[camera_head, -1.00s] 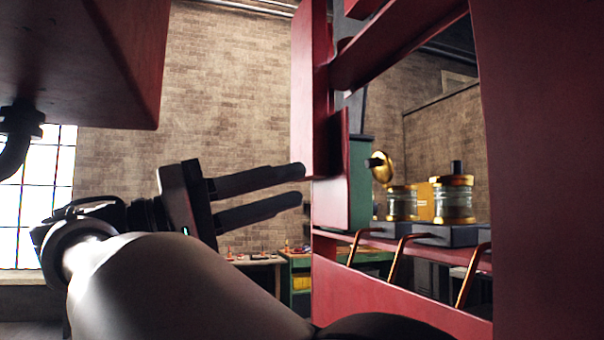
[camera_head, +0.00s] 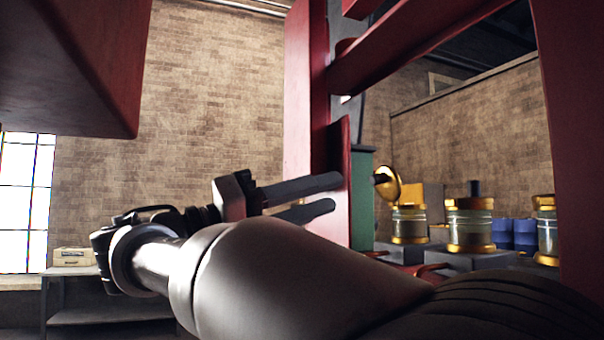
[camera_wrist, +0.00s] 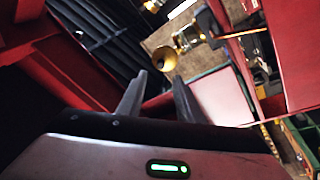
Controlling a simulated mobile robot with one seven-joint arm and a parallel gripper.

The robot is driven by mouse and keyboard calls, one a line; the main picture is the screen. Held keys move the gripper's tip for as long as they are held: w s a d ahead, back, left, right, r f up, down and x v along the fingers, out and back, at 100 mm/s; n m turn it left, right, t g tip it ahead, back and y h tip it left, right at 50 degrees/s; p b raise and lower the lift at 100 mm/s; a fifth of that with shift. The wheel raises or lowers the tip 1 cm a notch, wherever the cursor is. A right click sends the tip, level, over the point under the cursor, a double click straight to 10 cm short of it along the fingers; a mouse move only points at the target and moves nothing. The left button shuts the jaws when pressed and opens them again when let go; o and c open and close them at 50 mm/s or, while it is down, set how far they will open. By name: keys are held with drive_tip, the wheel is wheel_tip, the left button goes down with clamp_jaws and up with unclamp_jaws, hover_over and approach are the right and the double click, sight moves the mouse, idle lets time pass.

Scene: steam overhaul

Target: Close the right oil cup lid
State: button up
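Glass oil cups with gold rims stand behind the red frame. In the head view, the leftmost visible oil cup (camera_head: 409,224) has its gold lid (camera_head: 388,184) swung up and open. The middle cup (camera_head: 469,225) has its lid down, with a dark knob on top. A third cup (camera_head: 547,232) is partly hidden by the red post. My gripper (camera_head: 337,193) is open and empty, left of the open lid and apart from it. In the wrist view, the open lid (camera_wrist: 164,57) and its cup (camera_wrist: 187,38) show beyond my gripper (camera_wrist: 158,92), whose fingers are spread.
A red upright (camera_head: 304,110) and a slanting red beam (camera_head: 420,50) frame the opening to the cups. A green panel (camera_head: 362,200) stands just left of the lid. A red box-like body (camera_head: 70,70) hangs at upper left. Blue containers (camera_head: 514,232) show behind the cups.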

sight(372, 180)
drive_tip(key=x, duration=0.9)
drive_tip(key=shift+p, duration=0.3)
clamp_jaws()
